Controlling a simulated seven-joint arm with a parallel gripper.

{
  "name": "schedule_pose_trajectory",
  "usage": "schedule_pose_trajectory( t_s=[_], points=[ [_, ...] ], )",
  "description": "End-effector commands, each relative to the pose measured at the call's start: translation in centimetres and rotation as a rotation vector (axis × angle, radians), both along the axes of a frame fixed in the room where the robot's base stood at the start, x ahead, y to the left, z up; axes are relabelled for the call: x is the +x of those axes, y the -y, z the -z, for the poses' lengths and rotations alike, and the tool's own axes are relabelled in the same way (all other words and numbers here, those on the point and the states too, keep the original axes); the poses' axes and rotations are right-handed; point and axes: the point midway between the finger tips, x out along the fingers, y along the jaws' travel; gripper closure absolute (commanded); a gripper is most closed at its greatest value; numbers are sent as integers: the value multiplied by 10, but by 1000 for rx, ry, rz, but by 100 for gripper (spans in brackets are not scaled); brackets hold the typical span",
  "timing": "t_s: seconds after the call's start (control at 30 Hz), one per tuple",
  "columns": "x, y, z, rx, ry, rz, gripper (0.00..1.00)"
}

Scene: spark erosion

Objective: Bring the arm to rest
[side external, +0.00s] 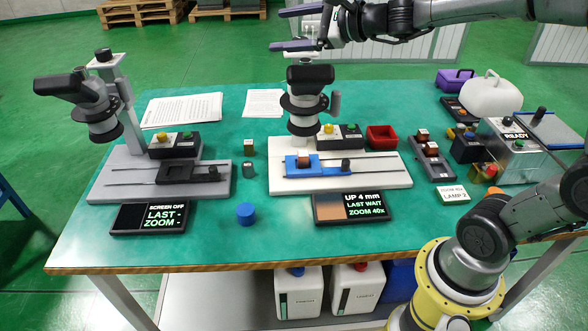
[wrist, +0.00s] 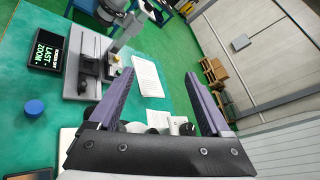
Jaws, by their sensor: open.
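My gripper (side external: 276,29) is raised high above the back of the green table (side external: 400,105), over the right-hand microscope (side external: 306,90). Its two purple fingers are spread wide apart and point left, with nothing held between them. In the wrist view my gripper (wrist: 160,76) is also open and empty, with the table and floor beyond the fingers. The fingers stand clear of the table top. In the side view the lower finger overlaps the area just above the microscope head; I cannot tell the gap in depth.
A grey microscope (side external: 95,105) stands at the left. Displays, a blue cylinder (side external: 245,213) and papers (side external: 183,110) lie around. A red bin (side external: 381,137), white canister (side external: 490,93) and READY box (side external: 515,150) are at the right. Pallets (side external: 140,12) stand on the floor behind.

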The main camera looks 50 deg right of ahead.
Motion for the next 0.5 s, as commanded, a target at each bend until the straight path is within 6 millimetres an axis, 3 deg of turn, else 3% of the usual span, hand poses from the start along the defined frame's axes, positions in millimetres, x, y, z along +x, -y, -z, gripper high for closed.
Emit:
schedule_pose_trajectory(
  t_s=[0.1,0.23,0.4,0.5],
  points=[
    [-35,-38,1,-245,6,-185,18],
    [-80,-71,14,-532,8,-396,18],
    [-144,-93,44,-902,2,-670,18],
    [-182,-94,65,-1119,-10,-827,18]
  ],
)
